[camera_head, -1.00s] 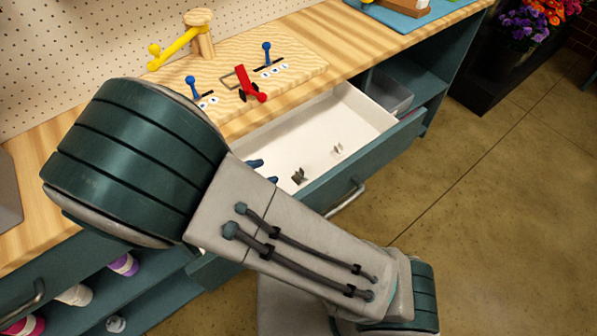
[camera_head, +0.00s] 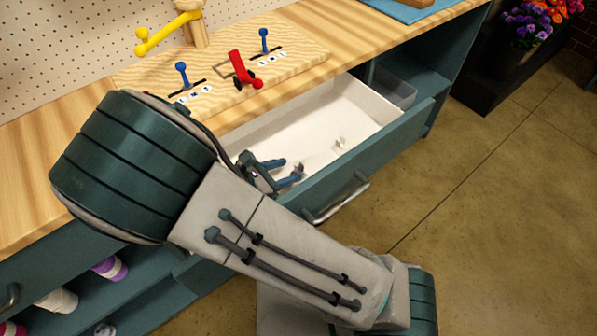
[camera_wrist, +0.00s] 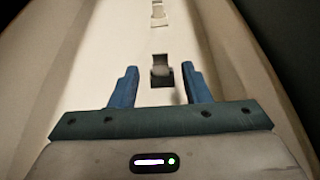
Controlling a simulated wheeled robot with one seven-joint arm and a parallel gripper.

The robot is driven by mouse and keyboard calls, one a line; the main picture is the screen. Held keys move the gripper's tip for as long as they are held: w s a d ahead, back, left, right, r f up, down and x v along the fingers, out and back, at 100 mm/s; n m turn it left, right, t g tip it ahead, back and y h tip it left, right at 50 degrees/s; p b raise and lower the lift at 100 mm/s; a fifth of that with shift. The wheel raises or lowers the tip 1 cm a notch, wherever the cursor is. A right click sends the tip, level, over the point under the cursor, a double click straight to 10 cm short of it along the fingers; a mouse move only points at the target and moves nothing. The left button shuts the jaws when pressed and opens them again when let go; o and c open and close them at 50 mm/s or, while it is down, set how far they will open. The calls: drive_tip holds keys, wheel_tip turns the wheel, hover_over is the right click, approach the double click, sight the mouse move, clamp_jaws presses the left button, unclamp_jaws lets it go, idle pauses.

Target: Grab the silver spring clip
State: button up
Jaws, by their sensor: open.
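Two small metal clips lie on the white floor of the open drawer (camera_head: 325,112). The nearer clip (camera_wrist: 162,76) looks greyish with a dark side; in the head view it shows at the fingertips (camera_head: 299,168). The farther, paler clip (camera_wrist: 158,15) lies deeper along the drawer and also shows in the head view (camera_head: 339,143). I cannot tell for sure which one is the silver spring clip. My gripper (camera_head: 287,169) is open inside the drawer. In the wrist view its blue fingers stand left and right of the nearer clip, with gaps on both sides.
Drawer walls run along both sides of my gripper. A wooden board with blue levers (camera_head: 183,75) and a red lever (camera_head: 240,70) sits on the bench above. A yellow lever (camera_head: 165,35) on a wooden post stands behind. A grey bin (camera_head: 393,90) sits beyond the drawer.

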sight(296, 167)
drive_tip(key=shift+b+x, duration=0.35)
drive_tip(key=shift+x, duration=2.75)
clamp_jaws()
